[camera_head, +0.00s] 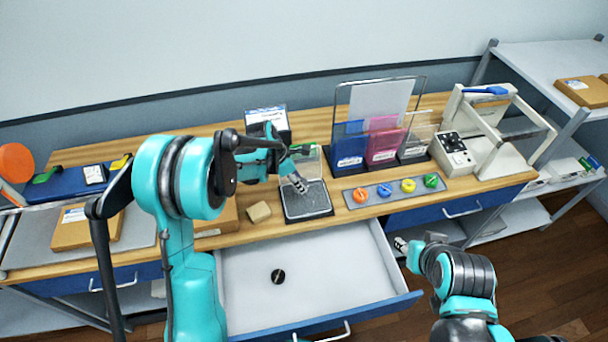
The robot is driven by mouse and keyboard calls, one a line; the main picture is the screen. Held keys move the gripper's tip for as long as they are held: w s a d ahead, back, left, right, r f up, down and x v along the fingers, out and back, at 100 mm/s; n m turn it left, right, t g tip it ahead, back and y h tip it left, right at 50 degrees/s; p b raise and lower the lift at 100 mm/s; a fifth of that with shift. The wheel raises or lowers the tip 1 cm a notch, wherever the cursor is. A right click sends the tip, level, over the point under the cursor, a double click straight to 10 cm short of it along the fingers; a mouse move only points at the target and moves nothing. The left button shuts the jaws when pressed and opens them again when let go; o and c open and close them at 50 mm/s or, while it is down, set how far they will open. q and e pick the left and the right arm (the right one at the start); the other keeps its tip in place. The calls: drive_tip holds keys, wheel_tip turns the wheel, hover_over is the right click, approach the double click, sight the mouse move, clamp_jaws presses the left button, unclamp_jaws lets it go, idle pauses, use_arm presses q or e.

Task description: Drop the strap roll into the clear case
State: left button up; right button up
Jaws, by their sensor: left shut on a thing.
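A clear case (318,212) with a dark grey floor stands at the front of the wooden bench, with a clear upright panel at its back. My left gripper (299,184) reaches over it from behind my raised arm, fingers pointing down at its rear part. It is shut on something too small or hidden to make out. A small black round piece (278,276), perhaps a roll, lies in the open drawer; I cannot tell if it is the strap roll. My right gripper (401,244) is beside the drawer's right edge, its opening unclear.
The open drawer (345,282) juts out in front of the bench. A grey strip (372,197) with orange, blue, yellow and green round pieces lies right of the case. A tan block (258,212) lies to its left. Blue, pink and clear file pockets (383,147) stand behind.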

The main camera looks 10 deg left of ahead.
use_arm(q)
drive_tip(key=b, duration=0.3)
hover_over(299, 200)
wheel_tip(299, 200, down, 6)
drive_tip(key=shift+r, duration=0.1)
drive_tip(key=o, duration=1.1)
drive_tip(key=v, duration=1.2)
drive_tip(key=shift+s, duration=0.1)
